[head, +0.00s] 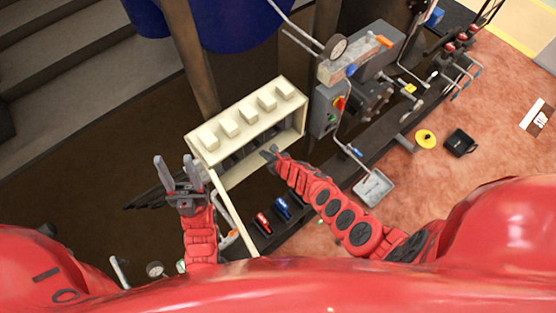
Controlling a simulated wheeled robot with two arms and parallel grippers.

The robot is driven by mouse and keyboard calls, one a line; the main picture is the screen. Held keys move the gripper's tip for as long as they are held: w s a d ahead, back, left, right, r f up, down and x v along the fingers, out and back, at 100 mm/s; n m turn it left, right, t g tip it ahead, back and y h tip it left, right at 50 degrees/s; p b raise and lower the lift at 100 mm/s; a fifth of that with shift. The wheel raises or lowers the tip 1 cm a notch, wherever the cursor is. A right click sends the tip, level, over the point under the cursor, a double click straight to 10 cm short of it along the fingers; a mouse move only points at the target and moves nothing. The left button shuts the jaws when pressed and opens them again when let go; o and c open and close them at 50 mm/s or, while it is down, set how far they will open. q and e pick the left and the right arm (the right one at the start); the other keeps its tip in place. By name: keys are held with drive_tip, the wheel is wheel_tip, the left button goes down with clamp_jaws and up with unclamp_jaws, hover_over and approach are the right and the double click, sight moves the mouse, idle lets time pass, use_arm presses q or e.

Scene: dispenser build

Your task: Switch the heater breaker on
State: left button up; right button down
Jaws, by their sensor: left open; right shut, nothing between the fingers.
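A cream breaker box (204,148) with several square blocks along its top stands in the middle of the head view. Dark breakers (246,152) show faintly inside its open front. I cannot tell which is the heater breaker or how its lever is set. My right gripper (269,152) is shut and empty, with its tip at the box's open front; I cannot tell whether it touches a breaker. My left gripper (174,161) is open and empty, pointing up just left of the box. A thin cream panel (234,216) sticks out from the box's left end.
A grey control box (326,109) with a red-and-yellow switch and a gauge (336,46) stand right of the breaker box. A brown post (191,58) rises behind it. Red and blue handled items (282,208) lie below. A grey tray (374,188) sits at right.

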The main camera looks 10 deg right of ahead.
drive_tip(key=p+v, duration=0.9)
drive_tip(key=shift+s+d, duration=0.3)
drive_tip(key=shift+s+f, duration=0.1)
idle(0.5)
